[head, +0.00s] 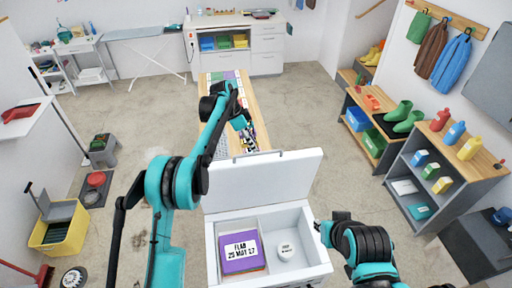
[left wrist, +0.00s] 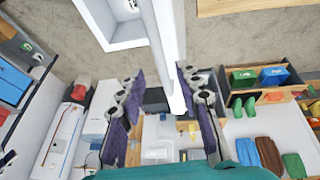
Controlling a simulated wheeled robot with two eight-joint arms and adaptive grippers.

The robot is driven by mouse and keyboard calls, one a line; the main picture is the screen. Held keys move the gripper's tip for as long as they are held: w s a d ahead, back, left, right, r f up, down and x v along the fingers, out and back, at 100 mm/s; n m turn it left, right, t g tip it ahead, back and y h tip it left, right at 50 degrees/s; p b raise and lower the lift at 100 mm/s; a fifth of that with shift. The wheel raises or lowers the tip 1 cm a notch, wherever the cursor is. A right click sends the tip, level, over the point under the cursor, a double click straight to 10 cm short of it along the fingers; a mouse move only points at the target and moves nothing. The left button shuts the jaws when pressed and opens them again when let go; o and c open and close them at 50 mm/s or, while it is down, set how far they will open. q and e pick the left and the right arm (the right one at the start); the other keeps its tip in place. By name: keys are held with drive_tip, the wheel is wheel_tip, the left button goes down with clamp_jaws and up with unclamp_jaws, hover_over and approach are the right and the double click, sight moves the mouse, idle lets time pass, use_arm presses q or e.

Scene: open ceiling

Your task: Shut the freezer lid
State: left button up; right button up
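The freezer lid (head: 262,178) is white and stands open, nearly upright, at the back of the white freezer (head: 212,240). In the left wrist view the lid (left wrist: 165,45) is a white strip running down between the fingertips. My left gripper (head: 246,132) is beyond the lid's top edge in the head view. In the left wrist view its fingers (left wrist: 160,110) are spread and empty; contact with the lid cannot be told. My right gripper (head: 321,229) is by the freezer's right rim, its fingers too small to read.
Inside the freezer are a purple labelled box (head: 239,252) and a round white tub (head: 285,250). A wooden bench (head: 262,134) stands behind the lid. A grey shelf (head: 440,165) is at right, a yellow crate (head: 62,232) at left.

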sight(258, 153)
use_arm(q)
drive_tip(key=shift+x, duration=2.3)
drive_tip(key=shift+w, duration=0.1)
clamp_jaws()
